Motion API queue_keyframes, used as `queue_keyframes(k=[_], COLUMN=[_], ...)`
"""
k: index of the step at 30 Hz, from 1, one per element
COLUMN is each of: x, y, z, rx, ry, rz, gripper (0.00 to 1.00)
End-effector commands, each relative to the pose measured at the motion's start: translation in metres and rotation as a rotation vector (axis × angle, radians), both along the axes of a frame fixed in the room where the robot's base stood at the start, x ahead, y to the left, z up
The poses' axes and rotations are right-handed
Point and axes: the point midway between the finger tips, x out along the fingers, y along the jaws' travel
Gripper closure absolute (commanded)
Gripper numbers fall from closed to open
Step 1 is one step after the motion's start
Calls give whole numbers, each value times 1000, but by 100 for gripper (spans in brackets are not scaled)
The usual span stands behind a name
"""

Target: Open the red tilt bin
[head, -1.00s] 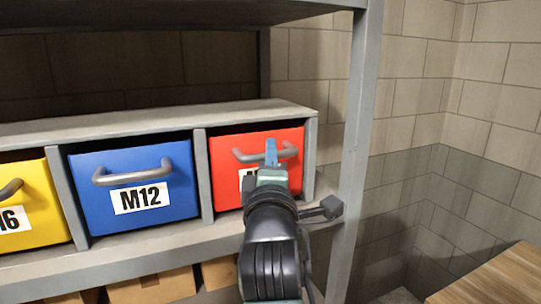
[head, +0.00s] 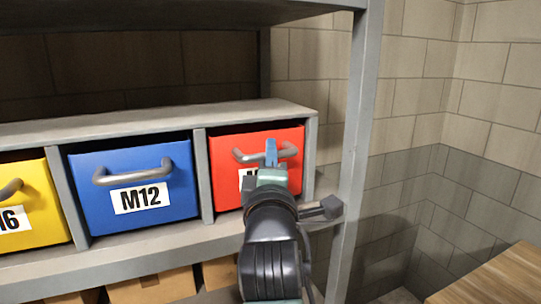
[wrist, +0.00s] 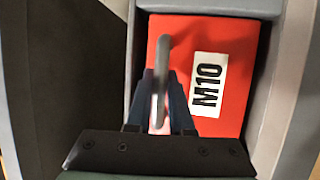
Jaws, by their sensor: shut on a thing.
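The red tilt bin (head: 230,160) sits in the right compartment of the shelf unit, and its front looks upright in its frame. Its grey handle (head: 288,152) runs across the upper front. In the wrist view the red front (wrist: 225,125) carries a white M10 label (wrist: 207,84), and the handle (wrist: 162,60) stands out toward me. My gripper (head: 271,155) reaches the middle of the handle. In the wrist view my gripper (wrist: 160,105) has one blue finger on each side of the handle, shut on it. My arm hides part of the label in the head view.
A blue bin (head: 100,205) marked M12 and a yellow bin (head: 35,228) stand to the left. A grey shelf post (head: 357,150) rises close to the right of my arm. Cardboard boxes (head: 155,285) lie below. A wooden top (head: 495,280) is at the lower right.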

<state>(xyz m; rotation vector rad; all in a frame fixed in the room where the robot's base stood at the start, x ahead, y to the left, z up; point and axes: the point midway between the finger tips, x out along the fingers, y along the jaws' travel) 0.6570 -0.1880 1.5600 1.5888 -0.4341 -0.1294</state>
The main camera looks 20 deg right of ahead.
Motion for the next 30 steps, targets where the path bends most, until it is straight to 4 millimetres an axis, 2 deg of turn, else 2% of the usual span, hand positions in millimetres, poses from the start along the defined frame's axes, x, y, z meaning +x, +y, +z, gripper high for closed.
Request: queue_keyframes(k=[11, 30], x=[-7, -45], y=[0, -1], z=[-10, -42], rx=[1, 15], ry=[-58, -430], rz=[-1, 1], gripper=[100, 100])
